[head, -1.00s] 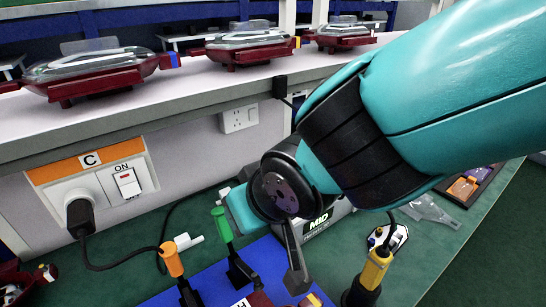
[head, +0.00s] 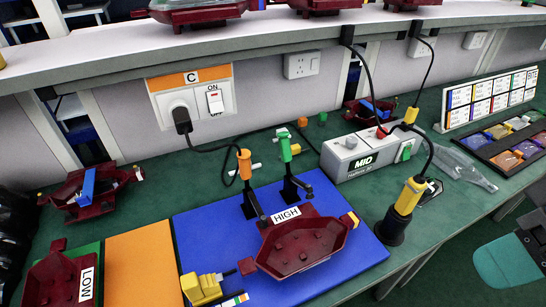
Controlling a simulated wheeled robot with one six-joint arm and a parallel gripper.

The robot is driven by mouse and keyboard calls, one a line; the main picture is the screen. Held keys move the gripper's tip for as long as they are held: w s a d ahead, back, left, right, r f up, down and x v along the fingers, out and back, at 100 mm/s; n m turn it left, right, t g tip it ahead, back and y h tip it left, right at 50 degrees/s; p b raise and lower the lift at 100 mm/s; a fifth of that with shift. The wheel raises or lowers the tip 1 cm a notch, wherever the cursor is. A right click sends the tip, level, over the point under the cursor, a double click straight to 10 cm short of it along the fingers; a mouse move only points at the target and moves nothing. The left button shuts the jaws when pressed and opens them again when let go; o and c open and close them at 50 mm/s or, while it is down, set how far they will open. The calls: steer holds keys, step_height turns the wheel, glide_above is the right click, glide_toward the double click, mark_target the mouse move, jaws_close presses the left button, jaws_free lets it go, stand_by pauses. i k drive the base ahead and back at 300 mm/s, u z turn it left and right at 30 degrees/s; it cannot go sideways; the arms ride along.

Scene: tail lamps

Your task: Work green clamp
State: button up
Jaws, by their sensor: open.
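The green clamp (head: 286,150) stands at the back of the blue mat (head: 212,215), its green handle upright. Its black base and arm (head: 293,190) sit just behind a dark red lamp housing (head: 300,250) labelled HIGH. The clamp's black arm end is close to the housing's back edge; I cannot tell whether it touches. The orange clamp (head: 244,165) stands to its left, also with its handle upright. My gripper is out of view.
A yellow-black upright tool (head: 405,205) stands right of the housing. A grey MID box (head: 365,152) is behind it. A yellow connector (head: 202,288) lies at the mat's front left. Another housing (head: 62,280) labelled LOW is at far left. A shelf (head: 250,45) runs along the back.

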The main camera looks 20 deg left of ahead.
mark_target(284, 142)
steer(key=z, duration=1.05)
steer(key=i, duration=0.8)
steer(key=u, duration=2.55)
